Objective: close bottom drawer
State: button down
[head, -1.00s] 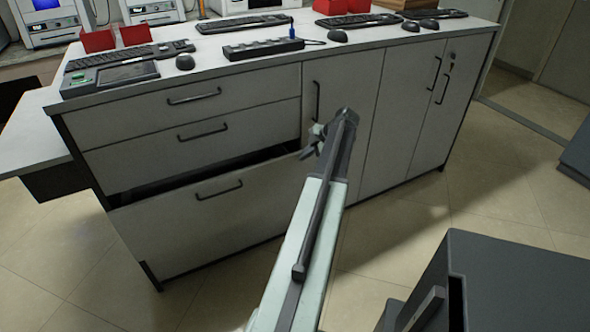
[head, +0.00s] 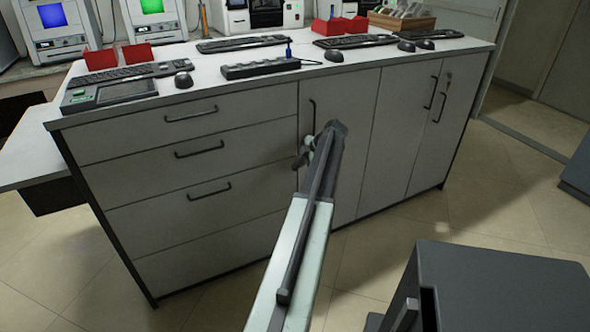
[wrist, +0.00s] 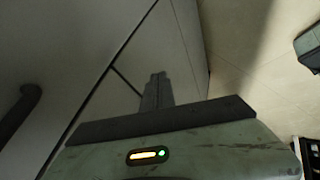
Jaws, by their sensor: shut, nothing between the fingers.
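The drawer with the lowest visible handle (head: 160,222) is in the left part of the white cabinet in the head view. Its front looks flush with the drawers above, with no dark gap. A plain panel (head: 210,250) without a visible handle lies below it. My gripper (head: 302,158) is shut and empty, in front of the cabinet near the tall door's handle, above and right of the lowest handle. In the wrist view its shut fingers (wrist: 157,92) point along the cabinet front. Whether they touch it I cannot tell.
Upper drawers (head: 150,128) and tall doors (head: 395,130) look closed. Keyboards (head: 125,74) and a power strip (head: 260,68) lie on the countertop. A dark grey box-like object (head: 500,290) stands at the lower right. Tiled floor (head: 400,235) is open before the doors.

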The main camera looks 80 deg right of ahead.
jog(key=s+a+r+p, duration=0.4)
jog(key=s+r+p, duration=0.4)
jog(key=shift+s, duration=0.3)
